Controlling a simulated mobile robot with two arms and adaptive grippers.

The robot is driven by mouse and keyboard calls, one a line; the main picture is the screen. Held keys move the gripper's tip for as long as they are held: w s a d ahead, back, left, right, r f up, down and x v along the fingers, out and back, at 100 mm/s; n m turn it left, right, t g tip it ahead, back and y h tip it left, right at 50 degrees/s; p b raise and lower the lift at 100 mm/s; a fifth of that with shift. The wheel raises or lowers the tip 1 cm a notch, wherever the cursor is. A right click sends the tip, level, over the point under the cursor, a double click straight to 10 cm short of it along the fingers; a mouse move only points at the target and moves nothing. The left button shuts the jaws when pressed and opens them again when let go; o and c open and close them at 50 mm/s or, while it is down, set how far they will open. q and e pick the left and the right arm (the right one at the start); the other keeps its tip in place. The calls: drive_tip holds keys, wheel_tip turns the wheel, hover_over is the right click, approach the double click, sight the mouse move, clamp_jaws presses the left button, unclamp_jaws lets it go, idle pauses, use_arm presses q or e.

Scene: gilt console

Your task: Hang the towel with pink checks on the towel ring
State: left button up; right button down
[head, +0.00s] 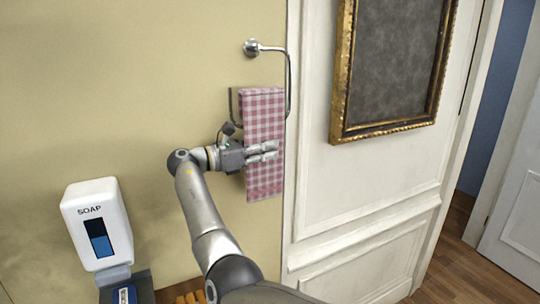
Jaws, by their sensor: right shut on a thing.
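The towel with pink checks (262,115) hangs upright against the wall at the towel ring, in the middle of the head view. The chrome towel ring (289,85) is fixed to the wall above it; its right side shows beside the towel, and a short part shows at the towel's left. The ring's lower part is hidden by the towel, so I cannot tell whether the cloth is over the bar or in front of it. My right gripper (262,152) is shut on the towel, at about its middle height. My left gripper is out of view.
A white soap dispenser (97,222) is on the left, above a dark object (140,287). A gilt-framed dark panel (392,65) hangs on the white panelling (365,180) to the right. Wooden floor (455,262) and a white door (520,215) lie at far right.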

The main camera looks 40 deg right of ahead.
sight(267, 161)
drive_tip(key=shift+f+b, duration=0.35)
drive_tip(key=shift+f, duration=1.5)
drive_tip(key=shift+f+b, duration=0.5)
drive_tip(key=shift+f, duration=1.35)
drive_tip(key=c, duration=1.5)
unclamp_jaws()
drive_tip(key=shift+o, duration=0.2)
